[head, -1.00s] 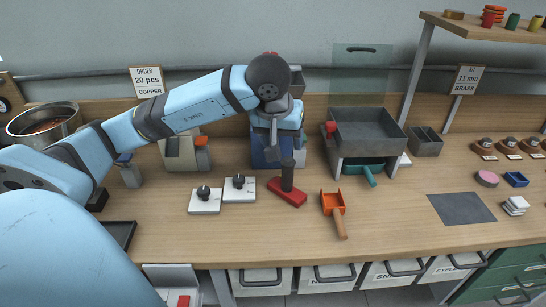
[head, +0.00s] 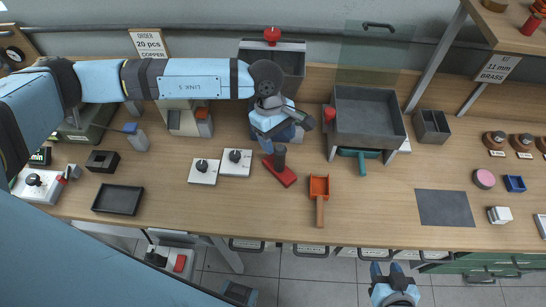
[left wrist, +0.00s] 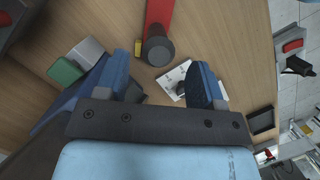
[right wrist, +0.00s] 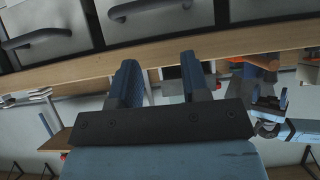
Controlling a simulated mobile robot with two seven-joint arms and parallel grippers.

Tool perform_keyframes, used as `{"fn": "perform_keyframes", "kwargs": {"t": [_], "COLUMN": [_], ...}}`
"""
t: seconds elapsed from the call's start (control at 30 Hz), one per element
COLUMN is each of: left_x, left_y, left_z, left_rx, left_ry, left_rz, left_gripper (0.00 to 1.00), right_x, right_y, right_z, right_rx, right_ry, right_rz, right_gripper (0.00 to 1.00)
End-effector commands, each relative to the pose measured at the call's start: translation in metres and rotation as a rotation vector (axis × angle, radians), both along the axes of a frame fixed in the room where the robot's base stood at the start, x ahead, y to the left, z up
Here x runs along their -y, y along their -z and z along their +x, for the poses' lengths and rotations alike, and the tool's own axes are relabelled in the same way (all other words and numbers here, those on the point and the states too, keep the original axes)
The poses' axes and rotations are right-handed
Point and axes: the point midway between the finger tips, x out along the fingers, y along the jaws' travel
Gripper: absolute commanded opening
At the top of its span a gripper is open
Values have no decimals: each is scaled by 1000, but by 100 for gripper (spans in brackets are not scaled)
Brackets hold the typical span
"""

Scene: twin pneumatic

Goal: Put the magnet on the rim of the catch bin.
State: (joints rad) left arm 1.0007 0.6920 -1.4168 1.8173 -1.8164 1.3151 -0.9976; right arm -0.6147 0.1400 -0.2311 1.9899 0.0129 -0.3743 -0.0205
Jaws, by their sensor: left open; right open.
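A red bar with an upright dark round handle, apparently the magnet (head: 284,176), lies on the bench; its handle (left wrist: 158,50) shows beyond my left fingertips in the left wrist view. My left gripper (head: 284,132) is open and empty, above and behind it, apart from it. The catch bin is not labelled; the large dark grey open bin (head: 369,88) on a stand, right of the magnet, may be it. My right gripper (head: 388,268) is open and empty in front of the bench; the right wrist view (right wrist: 157,75) shows no object between its fingers.
An orange scoop (head: 319,187) lies right of the magnet, and two white knob plates (head: 236,163) lie left. A teal piece (head: 362,154) sticks out under the large bin. A small grey bin (head: 432,128) and a dark mat (head: 446,208) are further right. The front middle is clear.

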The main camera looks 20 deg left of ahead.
Motion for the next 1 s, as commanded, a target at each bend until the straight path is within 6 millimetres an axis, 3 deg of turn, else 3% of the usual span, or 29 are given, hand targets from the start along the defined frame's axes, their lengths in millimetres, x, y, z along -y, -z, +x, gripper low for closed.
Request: {"fn": "perform_keyframes", "kwargs": {"t": [0.43,0.77,1.0], "left_x": [9,11,11], "left_y": [56,66,66], "left_z": [-4,-5,-5], "left_rx": [-2,1,1], "left_ry": [3,3,3], "left_rz": [2,0,0], "left_gripper": [62,62,9], "right_x": [0,2,2], "right_y": [-23,-25,-22], "right_z": [-2,1,-1], "right_rx": [2,8,1], "right_ry": [3,7,6], "right_rz": [0,-2,-3], "right_gripper": [43,43,43]}}
